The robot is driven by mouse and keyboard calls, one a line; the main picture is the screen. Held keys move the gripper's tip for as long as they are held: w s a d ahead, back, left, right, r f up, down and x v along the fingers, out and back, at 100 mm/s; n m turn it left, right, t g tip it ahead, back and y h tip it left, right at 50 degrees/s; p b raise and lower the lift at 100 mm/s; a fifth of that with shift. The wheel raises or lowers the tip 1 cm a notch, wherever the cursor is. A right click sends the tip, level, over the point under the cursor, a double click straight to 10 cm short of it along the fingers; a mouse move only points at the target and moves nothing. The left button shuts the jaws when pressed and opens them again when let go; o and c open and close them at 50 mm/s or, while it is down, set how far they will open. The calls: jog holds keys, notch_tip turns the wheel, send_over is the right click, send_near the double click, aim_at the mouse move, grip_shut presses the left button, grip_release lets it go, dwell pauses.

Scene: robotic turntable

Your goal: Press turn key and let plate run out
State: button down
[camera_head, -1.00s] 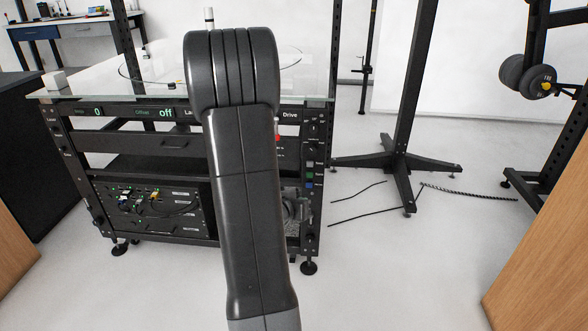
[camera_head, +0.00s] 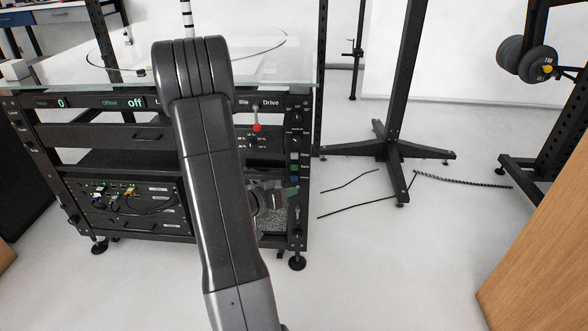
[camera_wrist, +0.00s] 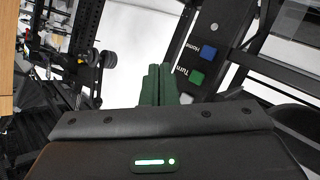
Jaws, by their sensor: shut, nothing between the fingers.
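The green key labelled Turn (camera_wrist: 197,77) is on a dark panel, just right of my fingertips in the wrist view. In the head view the green key (camera_head: 294,168) is on the rack's right post. My gripper (camera_wrist: 158,72) is shut and empty, with its dark green fingers together. A gap shows between the fingertips and the key in the wrist picture; I cannot tell contact or depth. In the head view my gripper (camera_head: 291,191) is slightly below the keys, largely behind my arm. The glass plate (camera_head: 70,72) lies on top of the rack, partly hidden by my arm.
A blue key (camera_wrist: 208,52) neighbours the green one. A red knob (camera_head: 257,127) is on the rack front. The displays read 0 and off (camera_head: 135,103). A black stand (camera_head: 390,150) and cables are on the right.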

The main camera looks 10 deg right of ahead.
aim_at(294, 167)
jog(key=shift+w+d+p, duration=0.2)
jog(key=shift+w+d, duration=0.2)
jog(key=shift+w, duration=0.85)
jog(key=shift+w+d+p, duration=0.2)
jog(key=shift+w+d, duration=0.15)
jog(key=shift+w, duration=0.95)
jog(key=shift+w+d+p, duration=0.2)
jog(key=shift+w+d, duration=0.2)
jog(key=shift+w, duration=0.85)
jog(key=shift+w+r+p, duration=0.1)
jog(key=shift+w+p, duration=0.1)
jog(key=shift+p, duration=0.2)
jog(key=shift+w+d, duration=0.1)
jog(key=shift+w, duration=0.1)
